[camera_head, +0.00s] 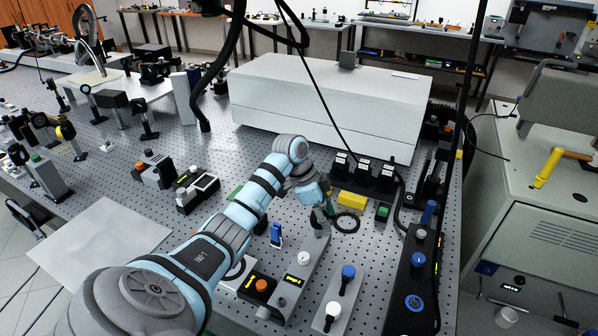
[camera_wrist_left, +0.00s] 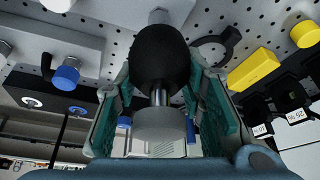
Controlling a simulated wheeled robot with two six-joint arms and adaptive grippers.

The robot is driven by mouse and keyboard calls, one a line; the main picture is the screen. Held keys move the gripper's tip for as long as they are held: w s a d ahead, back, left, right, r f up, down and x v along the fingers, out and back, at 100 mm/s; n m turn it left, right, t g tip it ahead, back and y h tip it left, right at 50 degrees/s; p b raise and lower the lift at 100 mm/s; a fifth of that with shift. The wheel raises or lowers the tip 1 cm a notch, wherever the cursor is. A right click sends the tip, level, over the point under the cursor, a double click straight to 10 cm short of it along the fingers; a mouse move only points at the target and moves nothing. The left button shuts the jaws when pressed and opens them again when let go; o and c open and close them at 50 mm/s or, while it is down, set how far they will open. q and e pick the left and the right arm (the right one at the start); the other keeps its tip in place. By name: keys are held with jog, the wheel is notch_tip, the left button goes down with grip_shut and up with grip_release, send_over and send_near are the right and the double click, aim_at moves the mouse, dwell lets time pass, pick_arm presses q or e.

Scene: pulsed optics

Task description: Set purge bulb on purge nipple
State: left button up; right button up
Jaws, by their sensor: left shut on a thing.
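My left gripper (camera_head: 322,215) is low over the optical table, between the large white housing and the front row of control boxes. In the left wrist view its teal-padded fingers (camera_wrist_left: 160,110) are shut on the purge bulb. The bulb is a dark rounded body (camera_wrist_left: 160,55) with a metal stem and a pale grey cylindrical end nearer my palm. A small grey round piece (camera_wrist_left: 158,17) shows just past the bulb's far end; I cannot tell whether it is the purge nipple or whether it touches the bulb. My right gripper is not in view.
A black ring (camera_head: 347,222) and yellow block (camera_head: 352,199) lie close right of my gripper. A plate with blue and white knobs (camera_head: 340,298) and an orange-button box (camera_head: 259,287) stand in front. The white housing (camera_head: 330,105) blocks the back.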

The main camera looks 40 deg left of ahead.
aim_at(325, 203)
pick_arm(q)
jog(key=shift+s+r+p, duration=0.1)
jog(key=shift+r+p, duration=0.3)
jog(key=shift+r, duration=0.2)
jog(key=shift+c, duration=0.2)
notch_tip(325, 203, up, 3)
jog(key=p, duration=0.3)
jog(key=shift+f, duration=0.15)
jog(key=shift+r, duration=1.05)
